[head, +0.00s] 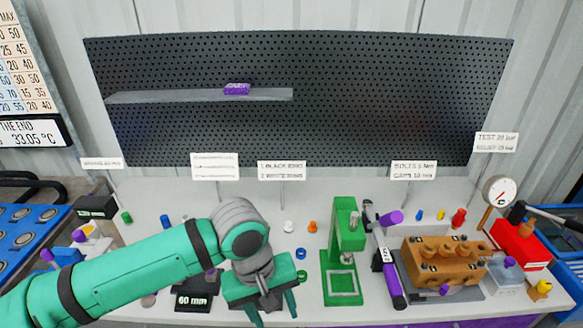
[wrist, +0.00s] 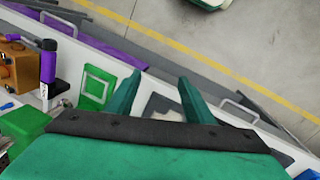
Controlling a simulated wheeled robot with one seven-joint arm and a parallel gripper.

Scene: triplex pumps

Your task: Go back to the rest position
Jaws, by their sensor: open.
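My gripper (head: 273,310) hangs at the end of my green arm near the front edge of the white workbench (head: 160,305), right of the black "60 mm" block and left of the green press (head: 345,250). In the wrist view my gripper (wrist: 158,98) shows two green fingers spread apart with nothing between them. Beneath and beyond the fingers lie the bench edge and the grey floor (wrist: 230,50).
An orange-brown pump block (head: 445,262) stands on a grey plate at the right, with purple-handled tools beside it. A red box with a gauge (head: 498,190) stands farther right. Small coloured parts, including a white one (head: 289,227), dot the bench. A pegboard (head: 380,110) with a shelf stands behind.

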